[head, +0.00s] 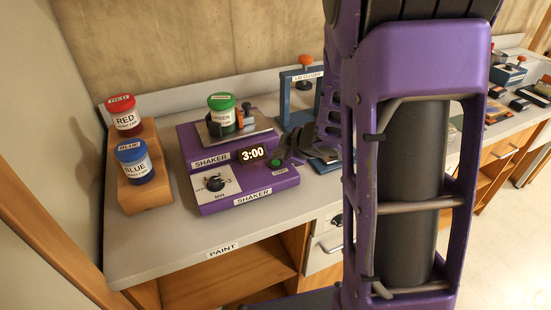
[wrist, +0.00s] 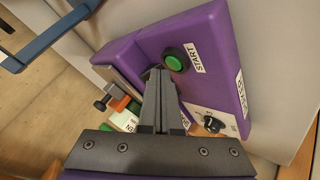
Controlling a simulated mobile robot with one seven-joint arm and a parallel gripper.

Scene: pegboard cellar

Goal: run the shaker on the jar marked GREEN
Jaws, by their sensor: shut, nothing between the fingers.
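The purple shaker (head: 240,198) stands on the bench. Its display (head: 252,154) reads 3:00. The jar marked GREEN (head: 222,116), with a green lid, stands upright on the shaker's plate beside an orange-and-dark clamp (head: 246,113); in the wrist view the jar (wrist: 124,121) is partly hidden. A black dial (head: 214,184) is on the white front panel. The green START button (head: 278,162) also shows in the wrist view (wrist: 173,62). My gripper (wrist: 159,74) is shut and empty, its tips close by the button; I cannot tell whether they touch it.
Jars marked RED (head: 124,116) and BLUE (head: 134,162) stand on a stepped wooden rack (head: 150,197) at the left. A blue frame (head: 284,97) stands behind my gripper. Several tools lie farther right. The bench front by the PAINT label (head: 222,250) is clear.

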